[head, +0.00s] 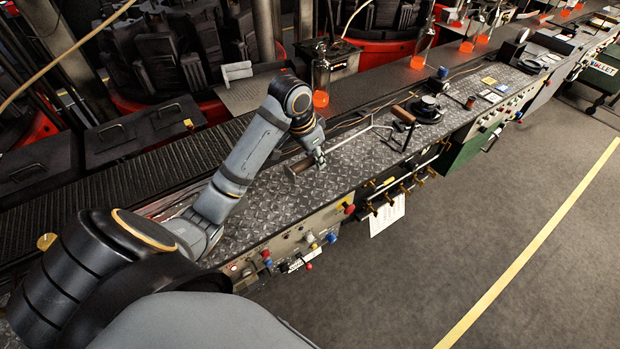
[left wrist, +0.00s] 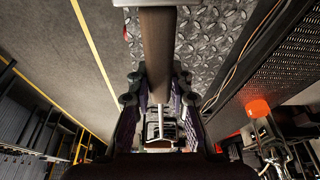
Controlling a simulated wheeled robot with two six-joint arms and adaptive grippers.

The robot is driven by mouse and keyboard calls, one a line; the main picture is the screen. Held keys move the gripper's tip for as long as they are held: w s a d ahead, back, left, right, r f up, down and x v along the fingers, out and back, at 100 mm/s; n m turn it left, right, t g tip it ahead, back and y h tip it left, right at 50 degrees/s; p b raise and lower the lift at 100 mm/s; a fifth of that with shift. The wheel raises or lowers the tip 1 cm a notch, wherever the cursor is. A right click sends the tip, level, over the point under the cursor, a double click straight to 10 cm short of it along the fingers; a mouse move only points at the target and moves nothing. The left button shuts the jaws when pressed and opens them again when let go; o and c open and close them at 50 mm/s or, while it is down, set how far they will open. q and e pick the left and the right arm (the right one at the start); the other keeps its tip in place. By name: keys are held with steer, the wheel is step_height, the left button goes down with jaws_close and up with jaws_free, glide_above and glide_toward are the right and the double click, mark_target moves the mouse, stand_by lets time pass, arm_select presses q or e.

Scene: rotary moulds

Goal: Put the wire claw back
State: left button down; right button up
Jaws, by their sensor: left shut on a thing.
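The wire claw has a brown wooden handle (head: 300,165) and a thin pale metal rod (head: 350,139) that runs to the right and ends in a bent wire part. My left gripper (head: 319,159) is shut on the handle, above or at the diamond-plate bench top; I cannot tell whether the tool touches it. In the left wrist view the wooden handle (left wrist: 157,50) passes between my two fingers (left wrist: 158,100). The rod (left wrist: 160,122) and bent wire end show beyond them. My right gripper is not in view.
The diamond-plate bench (head: 270,205) is mostly clear around the gripper. To the right are another brown-handled item (head: 403,114) and a black round piece (head: 427,108). Orange-based glass fixtures (head: 321,99) stand along the back edge. Knobs and valves line the bench front.

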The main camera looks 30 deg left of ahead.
arm_select(q)
steer(key=a+f, duration=0.1)
steer(key=f, duration=0.1)
steer(key=w+a+f+p, duration=0.1)
steer(key=f, duration=0.1)
steer(key=a+f+p, duration=0.1)
steer(key=f, duration=0.2)
steer(key=shift+w+a, duration=0.1)
steer(key=shift+w, duration=0.3)
steer(key=shift+f, duration=0.2)
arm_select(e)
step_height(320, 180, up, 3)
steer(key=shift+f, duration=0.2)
arm_select(q)
steer(key=c, duration=1.2)
jaws_free()
steer(key=shift+f, duration=0.1)
steer(key=b+v, duration=0.1)
steer(key=v, duration=1.1)
steer(key=shift+b, duration=0.4)
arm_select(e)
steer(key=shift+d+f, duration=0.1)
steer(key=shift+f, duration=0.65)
